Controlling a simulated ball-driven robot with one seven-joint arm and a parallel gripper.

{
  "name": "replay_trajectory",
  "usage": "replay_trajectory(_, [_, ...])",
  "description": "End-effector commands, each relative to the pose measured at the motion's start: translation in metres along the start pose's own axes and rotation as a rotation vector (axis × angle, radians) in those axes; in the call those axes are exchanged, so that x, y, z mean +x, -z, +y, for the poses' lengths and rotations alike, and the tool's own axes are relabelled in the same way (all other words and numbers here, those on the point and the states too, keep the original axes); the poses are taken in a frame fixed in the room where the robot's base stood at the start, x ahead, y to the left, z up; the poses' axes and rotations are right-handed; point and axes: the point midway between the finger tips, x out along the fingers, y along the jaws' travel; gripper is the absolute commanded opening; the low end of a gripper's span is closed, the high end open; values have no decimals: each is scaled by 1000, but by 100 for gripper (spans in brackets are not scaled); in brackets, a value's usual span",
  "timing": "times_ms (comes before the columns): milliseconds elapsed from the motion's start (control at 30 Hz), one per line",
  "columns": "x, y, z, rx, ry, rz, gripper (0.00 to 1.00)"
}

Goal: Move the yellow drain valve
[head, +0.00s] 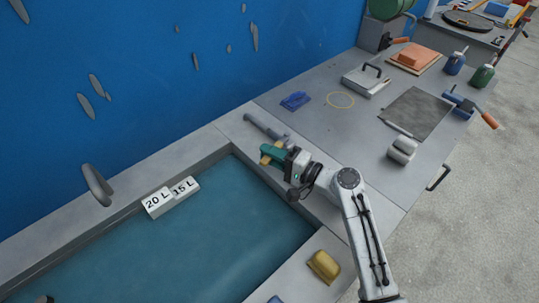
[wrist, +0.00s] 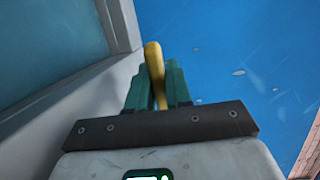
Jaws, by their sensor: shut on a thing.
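The yellow drain valve shows as a rounded yellow lever (wrist: 153,58) in the wrist view, standing up between the two green fingers. My gripper (wrist: 157,85) is shut on it. In the head view my gripper (head: 272,156) is over the grey rim at the far right corner of the basin. Only small yellow parts of the valve (head: 266,158) show there beside the green fingers; the rest is hidden behind them. A grey bar-like fitting (head: 262,127) lies on the rim just behind the gripper.
A yellow block (head: 323,265) lies on the front rim. The grey worktop (head: 330,125) to the right holds several tools. A blue wall (head: 150,60) stands behind.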

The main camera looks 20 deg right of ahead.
Motion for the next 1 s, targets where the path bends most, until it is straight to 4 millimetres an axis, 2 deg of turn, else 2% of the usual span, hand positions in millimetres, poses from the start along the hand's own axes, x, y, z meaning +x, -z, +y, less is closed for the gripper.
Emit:
replay_trajectory(100, [0,0,1,1,-2,1,0])
replay_trajectory(133, [0,0,1,1,-2,1,22])
replay_trajectory(333, [0,0,1,1,-1,1,40])
replay_trajectory(667, [-6,0,1,1,0,3,40])
replay_trajectory(767, [-18,1,2,1,0,5,40])
replay_trajectory(1000, [-64,0,3,2,0,5,40])
